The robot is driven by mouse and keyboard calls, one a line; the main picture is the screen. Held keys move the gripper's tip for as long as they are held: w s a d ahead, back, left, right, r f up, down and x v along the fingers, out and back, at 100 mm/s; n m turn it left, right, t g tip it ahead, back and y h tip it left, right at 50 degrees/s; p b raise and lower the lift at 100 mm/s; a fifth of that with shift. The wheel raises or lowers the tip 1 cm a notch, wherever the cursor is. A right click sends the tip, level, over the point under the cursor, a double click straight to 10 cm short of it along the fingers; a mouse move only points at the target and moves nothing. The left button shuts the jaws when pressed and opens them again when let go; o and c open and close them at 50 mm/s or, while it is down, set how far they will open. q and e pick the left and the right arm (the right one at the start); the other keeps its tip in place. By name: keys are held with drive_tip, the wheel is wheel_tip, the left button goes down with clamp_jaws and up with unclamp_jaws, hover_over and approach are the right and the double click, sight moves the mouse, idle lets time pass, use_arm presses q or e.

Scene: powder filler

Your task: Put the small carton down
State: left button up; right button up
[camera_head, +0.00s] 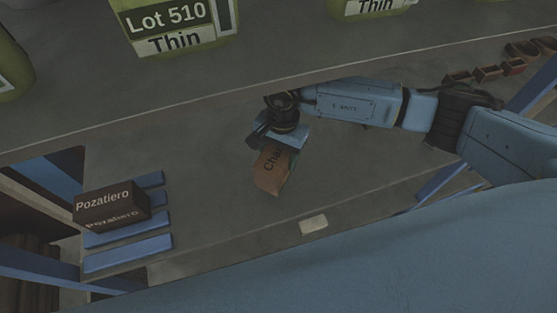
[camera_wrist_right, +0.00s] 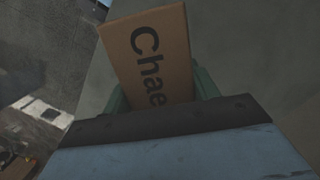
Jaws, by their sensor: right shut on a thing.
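A small brown carton (camera_head: 271,171) marked "Chae" is held in my right gripper (camera_head: 277,150) over the grey lower shelf, near the middle of the head view. The carton hangs tilted below the gripper. In the right wrist view the carton (camera_wrist_right: 150,55) fills the upper middle, with a green finger of the right gripper (camera_wrist_right: 160,95) on each side of it. I cannot tell whether the carton's lower end touches the shelf surface. My left gripper is not in view.
A dark carton (camera_head: 112,207) marked "Pozatiero" stands on blue strips (camera_head: 128,253) at the left. A pale block (camera_head: 313,224) lies near the shelf's front edge. Green containers (camera_head: 180,25) stand on the upper shelf (camera_head: 250,70). Small reddish trays (camera_head: 487,73) sit at the far right. The shelf around the held carton is clear.

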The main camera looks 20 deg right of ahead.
wheel_tip(320, 180, down, 3)
drive_tip(key=shift+f, duration=0.25)
drive_tip(key=shift+f, duration=0.15)
drive_tip(key=o, duration=1.3)
